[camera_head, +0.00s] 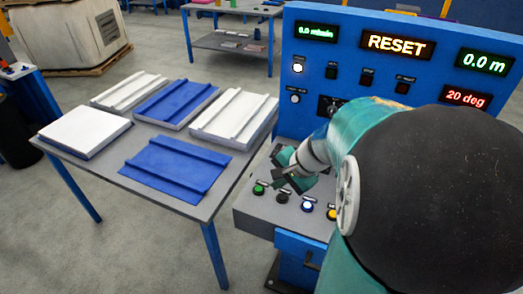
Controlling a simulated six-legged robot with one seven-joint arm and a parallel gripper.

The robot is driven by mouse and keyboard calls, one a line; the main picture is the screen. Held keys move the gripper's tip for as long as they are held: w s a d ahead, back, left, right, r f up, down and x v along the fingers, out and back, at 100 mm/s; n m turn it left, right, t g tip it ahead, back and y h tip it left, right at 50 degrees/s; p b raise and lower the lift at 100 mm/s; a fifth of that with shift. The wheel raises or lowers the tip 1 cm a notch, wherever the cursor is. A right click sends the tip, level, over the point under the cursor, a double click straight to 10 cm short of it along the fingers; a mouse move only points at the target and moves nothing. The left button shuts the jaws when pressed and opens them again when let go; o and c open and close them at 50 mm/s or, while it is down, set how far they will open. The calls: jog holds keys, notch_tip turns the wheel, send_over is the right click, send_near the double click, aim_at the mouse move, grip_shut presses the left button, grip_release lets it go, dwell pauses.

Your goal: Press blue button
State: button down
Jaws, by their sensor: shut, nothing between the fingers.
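The blue button (307,206) sits on the grey sloped console top (265,222), in a row of buttons. It has a bright centre with a blue ring. My gripper (281,178) is shut and empty. It is over the console, to the left of and above the blue button in the picture, near the green and black buttons. It does not appear to touch the blue button. My arm covers the right part of the console.
A green button (258,189), a black button (282,197) and a yellow button (332,214) share the row. The blue upright panel (340,70) behind shows RESET. A table (212,205) with white and blue panels stands at left.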

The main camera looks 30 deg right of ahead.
aim_at(311, 207)
jog(key=d+f+m+t, duration=0.3)
jog(key=d+f+m, duration=0.3)
jog(key=d+m, duration=0.3)
jog(key=d, duration=0.4)
jog(key=shift+s, duration=0.3)
jog(key=shift+d+f, duration=0.1)
jog(key=shift+f, duration=0.1)
jog(key=shift+f, duration=4.3)
jog(key=shift+f, duration=0.15)
jog(key=shift+f, duration=0.25)
jog(key=shift+f, duration=0.4)
jog(key=shift+r, duration=0.8)
